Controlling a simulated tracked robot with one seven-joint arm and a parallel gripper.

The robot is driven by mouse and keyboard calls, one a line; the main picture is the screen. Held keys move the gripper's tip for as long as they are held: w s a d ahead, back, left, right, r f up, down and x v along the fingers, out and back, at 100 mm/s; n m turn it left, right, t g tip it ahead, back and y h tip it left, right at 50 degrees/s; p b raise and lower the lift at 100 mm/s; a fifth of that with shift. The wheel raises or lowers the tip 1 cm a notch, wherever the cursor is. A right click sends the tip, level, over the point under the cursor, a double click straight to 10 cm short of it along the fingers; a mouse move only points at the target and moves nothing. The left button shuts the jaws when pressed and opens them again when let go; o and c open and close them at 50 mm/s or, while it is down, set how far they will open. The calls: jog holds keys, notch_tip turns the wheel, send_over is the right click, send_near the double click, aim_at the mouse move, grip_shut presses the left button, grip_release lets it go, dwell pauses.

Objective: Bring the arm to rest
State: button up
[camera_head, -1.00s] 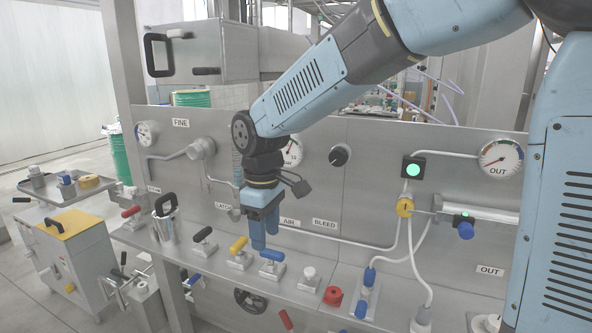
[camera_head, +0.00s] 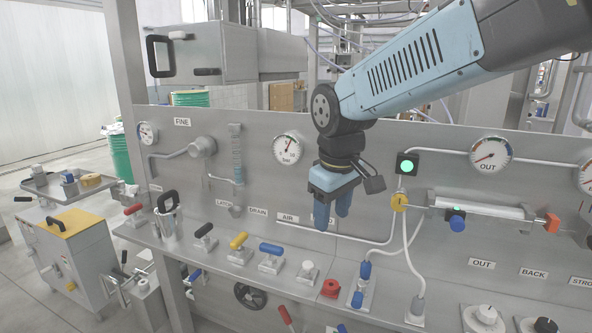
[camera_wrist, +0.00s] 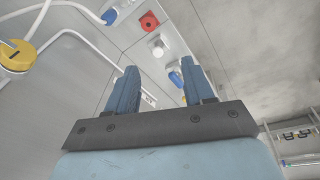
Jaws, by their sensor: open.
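My gripper (camera_head: 332,214) hangs in front of the steel panel (camera_head: 270,190), above the sloped console shelf, with its blue fingers pointing down. The fingers are apart with nothing between them. In the wrist view my gripper (camera_wrist: 156,85) also shows two separated, empty fingers. Below it in the head view are a white knob (camera_head: 308,270) and a red knob (camera_head: 330,288). It touches none of them. Part of the panel behind my gripper is hidden.
Black (camera_head: 204,236), yellow (camera_head: 239,241) and blue (camera_head: 271,250) lever handles stand along the shelf. A yellow valve (camera_head: 399,201) with white hoses and a horizontal cylinder (camera_head: 485,208) are to the right. A steel box (camera_head: 225,52) juts out at upper left.

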jog(key=s+d+r+m+t, duration=0.1)
jog(key=s+d+m, duration=0.3)
jog(key=d, duration=0.4)
jog(key=s+d+r+m+t, duration=0.1)
jog(key=s+d+m+t, duration=0.1)
jog(key=s+d+m, duration=0.2)
jog(key=s+d, duration=0.2)
jog(key=d, duration=0.2)
jog(key=shift+d, duration=0.25)
jog(key=shift+s+r, duration=0.1)
jog(key=shift+c, duration=0.9)
